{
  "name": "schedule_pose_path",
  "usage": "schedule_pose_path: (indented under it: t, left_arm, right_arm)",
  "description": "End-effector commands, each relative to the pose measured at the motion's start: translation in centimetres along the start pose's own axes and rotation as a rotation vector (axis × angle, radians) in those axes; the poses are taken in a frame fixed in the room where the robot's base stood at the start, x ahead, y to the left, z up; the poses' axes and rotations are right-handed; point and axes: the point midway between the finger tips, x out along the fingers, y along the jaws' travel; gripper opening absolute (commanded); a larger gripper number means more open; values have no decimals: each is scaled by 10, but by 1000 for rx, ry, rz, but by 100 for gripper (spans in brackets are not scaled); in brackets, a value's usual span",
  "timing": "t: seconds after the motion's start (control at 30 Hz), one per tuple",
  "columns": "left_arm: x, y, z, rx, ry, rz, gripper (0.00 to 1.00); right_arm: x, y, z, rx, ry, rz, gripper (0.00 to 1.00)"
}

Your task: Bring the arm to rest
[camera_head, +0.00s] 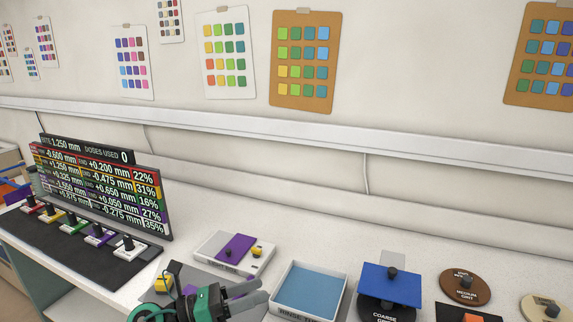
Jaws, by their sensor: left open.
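My left gripper (252,296) shows at the bottom of the head view, left of centre. Its two grey fingers point right, apart, with nothing visible between them. It is beside the left edge of the rinse tray (340,293), a white tray with a blue inside. The rest of my left arm is cut off by the bottom edge. My right gripper is not in view.
A white block with a purple plate (236,246) stands behind the gripper. A blue plate (391,284) sits over the coarse grit disc (388,309). A brown medium grit disc (465,286) lies further right. A display board (105,190) stands left, behind several knobbed pieces on a dark mat (60,246).

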Motion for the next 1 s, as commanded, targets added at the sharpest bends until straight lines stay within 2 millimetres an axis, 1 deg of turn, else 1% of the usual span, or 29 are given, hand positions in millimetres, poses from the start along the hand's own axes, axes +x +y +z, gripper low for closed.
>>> schedule_pose_path:
  t: [0.03,0.07,0.13,0.2,0.27,0.37,0.47,0.5,0.57,0.6,0.67,0.73,0.77,0.8,0.83,0.87,0.9,1.0]
  left_arm:
    - [-1,-4,7,-99,-107,15,58]
    - [-3,-5,12,-157,-171,27,58]
    - [-11,-3,23,-299,-317,60,58]
    - [-24,3,30,-446,-458,99,58]
    - [-37,10,33,-574,-577,138,58]
    - [-64,25,29,-791,-765,214,58]
    - [-94,41,13,-1013,-945,302,58]
    - [-107,47,3,-1101,-1014,343,58]
    - [-126,54,-16,-1233,-1115,408,58]
    - [-139,58,-30,-1319,-1180,455,58]
    - [-158,60,-54,-1448,-1276,530,58]
    - [-179,59,-86,-1596,-1381,627,58]
    - [-188,57,-100,-1658,-1425,670,58]
    - [-198,53,-120,-1740,-1480,733,58]
    - [-206,48,-135,-1798,-1520,779,58]
    - [-213,43,-148,-1852,-1557,826,58]
    - [-221,36,-167,-1921,-1602,889,58]
    - [-237,14,-204,-2057,-1691,1034,58]
  right_arm:
    - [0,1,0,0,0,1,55]
    - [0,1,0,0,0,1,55]
    - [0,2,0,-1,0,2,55]
    - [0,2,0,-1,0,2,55]
    - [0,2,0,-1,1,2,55]
    - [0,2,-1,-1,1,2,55]
    - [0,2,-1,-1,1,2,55]
    - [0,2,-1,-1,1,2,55]
    - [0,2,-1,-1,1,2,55]
    - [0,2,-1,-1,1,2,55]
    - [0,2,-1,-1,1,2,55]
    - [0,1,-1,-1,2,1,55]
    - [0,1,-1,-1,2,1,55]
    - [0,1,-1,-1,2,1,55]
    - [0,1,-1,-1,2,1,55]
    - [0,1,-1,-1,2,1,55]
    - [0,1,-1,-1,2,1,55]
    - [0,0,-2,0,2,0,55]
